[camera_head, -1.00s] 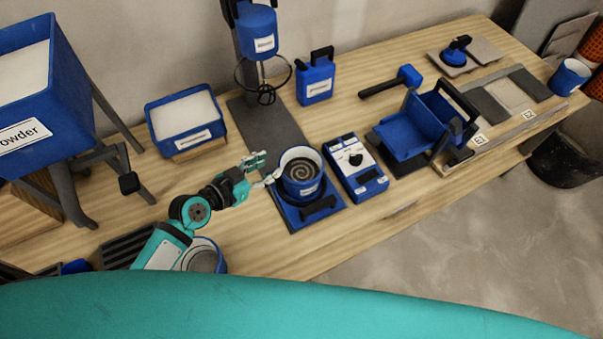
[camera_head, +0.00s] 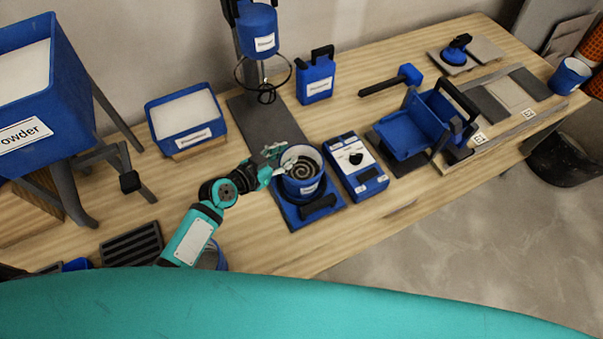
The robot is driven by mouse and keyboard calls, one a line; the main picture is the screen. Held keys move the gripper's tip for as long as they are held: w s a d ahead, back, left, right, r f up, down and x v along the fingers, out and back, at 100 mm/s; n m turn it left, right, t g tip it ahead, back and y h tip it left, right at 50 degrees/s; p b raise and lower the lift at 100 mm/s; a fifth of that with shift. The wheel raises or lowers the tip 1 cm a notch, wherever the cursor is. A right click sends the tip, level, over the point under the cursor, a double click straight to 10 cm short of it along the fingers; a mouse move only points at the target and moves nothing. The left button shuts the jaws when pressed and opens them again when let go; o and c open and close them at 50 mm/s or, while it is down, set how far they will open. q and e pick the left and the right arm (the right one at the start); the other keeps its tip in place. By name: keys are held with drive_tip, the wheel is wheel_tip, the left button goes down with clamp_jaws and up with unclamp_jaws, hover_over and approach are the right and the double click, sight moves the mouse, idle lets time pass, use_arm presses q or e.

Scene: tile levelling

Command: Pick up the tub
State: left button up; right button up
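The blue tub (camera_head: 301,186) has a white label and a dark spiral of mix inside. It stands upright on a blue base plate (camera_head: 337,207) on the wooden bench. My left gripper (camera_head: 279,158) is at the tub's upper left rim, with its two fingers spread apart. One finger reaches over the near left part of the rim and the other lies behind it. I cannot tell whether either finger touches the wall. My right gripper is not in view.
A blue and white control box (camera_head: 357,167) stands close right of the tub. Behind it are a blue canister (camera_head: 316,78) and a mixer stand with a wire whisk (camera_head: 263,75). A powder bin (camera_head: 190,122) stands at the left.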

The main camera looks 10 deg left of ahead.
use_arm(q)
clamp_jaws()
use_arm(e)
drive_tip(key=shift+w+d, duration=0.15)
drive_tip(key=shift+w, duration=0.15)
